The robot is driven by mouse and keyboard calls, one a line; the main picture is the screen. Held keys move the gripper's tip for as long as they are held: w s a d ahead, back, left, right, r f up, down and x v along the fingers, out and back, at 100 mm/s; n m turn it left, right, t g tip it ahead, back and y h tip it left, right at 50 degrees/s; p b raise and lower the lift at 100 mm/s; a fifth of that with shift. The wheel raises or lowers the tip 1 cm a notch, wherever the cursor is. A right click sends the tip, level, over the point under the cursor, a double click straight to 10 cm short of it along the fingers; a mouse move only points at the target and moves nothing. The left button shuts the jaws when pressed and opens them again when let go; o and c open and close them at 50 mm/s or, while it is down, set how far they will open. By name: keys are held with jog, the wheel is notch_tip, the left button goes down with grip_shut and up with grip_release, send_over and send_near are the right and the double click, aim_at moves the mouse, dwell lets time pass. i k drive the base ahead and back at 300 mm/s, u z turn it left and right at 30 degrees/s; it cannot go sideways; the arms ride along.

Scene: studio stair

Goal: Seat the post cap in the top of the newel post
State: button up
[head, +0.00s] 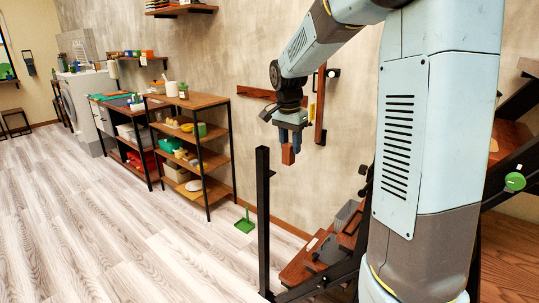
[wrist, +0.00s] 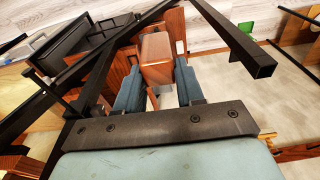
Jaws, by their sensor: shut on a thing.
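The post cap is a reddish-brown wooden block (head: 288,154), held between the two blue-grey fingers of my gripper (head: 290,138). The wrist view shows the cap (wrist: 157,48) between the fingers of my gripper (wrist: 158,82), pointing away from the camera. The newel post (head: 263,215) is a black square upright at the foot of the stair. Its square top end (wrist: 262,69) shows in the wrist view, to the right of the cap and apart from it. In the head view the cap hangs right of the post top, at about the same height.
A black stair rail (head: 318,280) and wooden treads (head: 300,266) lie below and right of the post. A shelf unit with goods (head: 207,135) stands left along the wall. A green dustpan-like item (head: 245,222) lies on the floor.

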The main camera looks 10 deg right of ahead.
aim_at(263, 155)
jog(key=z, duration=0.05)
jog(key=i, duration=0.95)
jog(key=u, duration=0.1)
